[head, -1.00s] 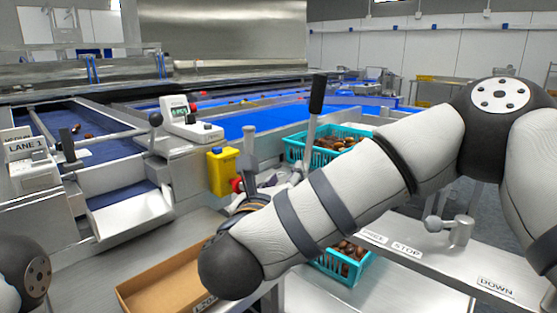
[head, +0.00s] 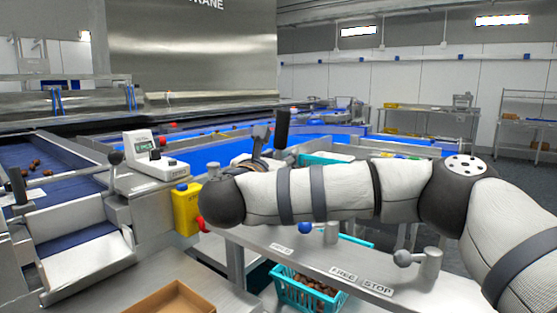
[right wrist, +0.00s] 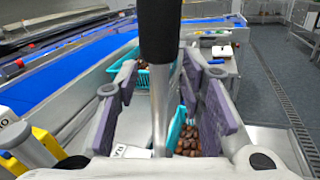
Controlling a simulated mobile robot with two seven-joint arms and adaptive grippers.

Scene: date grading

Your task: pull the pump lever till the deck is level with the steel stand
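The pump lever (head: 282,128) stands nearly upright behind my right forearm in the head view, with only its black grip showing. In the right wrist view the lever (right wrist: 160,35) comes down the middle, black grip above and thin steel rod below. My right gripper (right wrist: 158,105) is open, with one purple-padded finger on each side of the rod and a gap on both sides. My forearm hides most of this hand in the head view. A steel top with labels (head: 385,290) lies below the arm. I cannot tell the deck from the stand, or compare their heights. My left gripper is out of view.
A yellow container (head: 186,210) and cardboard tray (head: 172,300) are at left.

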